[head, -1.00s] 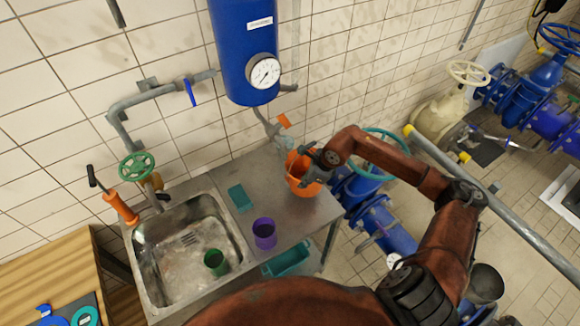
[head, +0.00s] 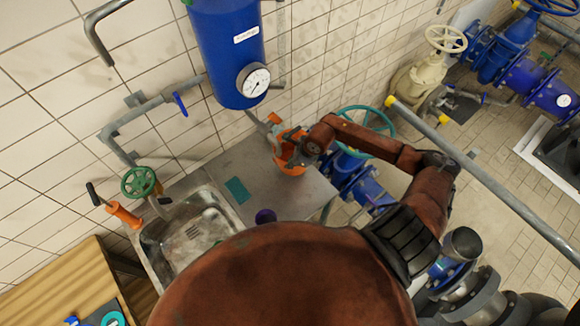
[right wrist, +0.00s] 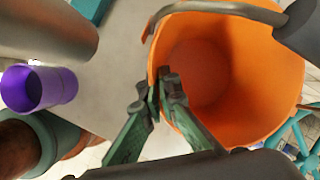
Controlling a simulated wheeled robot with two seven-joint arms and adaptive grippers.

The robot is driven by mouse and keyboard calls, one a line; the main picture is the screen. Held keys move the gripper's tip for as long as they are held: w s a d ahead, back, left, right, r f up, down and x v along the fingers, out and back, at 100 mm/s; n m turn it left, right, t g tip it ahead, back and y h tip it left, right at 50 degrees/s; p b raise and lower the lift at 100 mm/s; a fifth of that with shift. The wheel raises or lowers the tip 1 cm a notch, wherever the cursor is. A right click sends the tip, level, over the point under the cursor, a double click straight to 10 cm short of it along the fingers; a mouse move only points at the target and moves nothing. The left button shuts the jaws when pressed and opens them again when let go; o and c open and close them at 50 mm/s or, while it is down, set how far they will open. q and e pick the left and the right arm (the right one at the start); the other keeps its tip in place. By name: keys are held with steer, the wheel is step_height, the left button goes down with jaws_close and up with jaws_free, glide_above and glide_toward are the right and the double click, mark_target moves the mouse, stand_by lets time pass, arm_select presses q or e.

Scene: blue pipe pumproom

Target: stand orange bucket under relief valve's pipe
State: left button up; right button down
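The orange bucket (head: 291,165) is at the back right of the steel counter, close to the wall. The relief valve (head: 272,118), with an orange part, sits on a short pipe (head: 253,117) below the blue tank. The bucket is just below and right of it in the head view; the pipe's outlet is hard to make out behind my gripper. My right gripper (head: 300,148) is at the bucket. In the right wrist view its fingers (right wrist: 160,92) are closed on the rim of the bucket (right wrist: 225,75), which looks empty. I cannot tell whether it touches the counter. My left gripper is out of view.
A purple cup (head: 266,216) and a teal block (head: 237,190) are on the counter (head: 275,190). The sink (head: 165,240) is to the left. The blue tank (head: 228,50) hangs above. Blue pipework with a teal handwheel (head: 366,130) stands right of the counter.

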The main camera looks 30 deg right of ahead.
step_height(320, 180, down, 5)
steer(key=shift+r+p, duration=0.1)
steer(key=shift+p, duration=0.25)
steer(key=c, duration=2.2)
jaws_free()
steer(key=shift+o, duration=0.2)
steer(key=shift+r, duration=0.1)
steer(key=b+v, duration=0.3)
steer(key=v, duration=0.9)
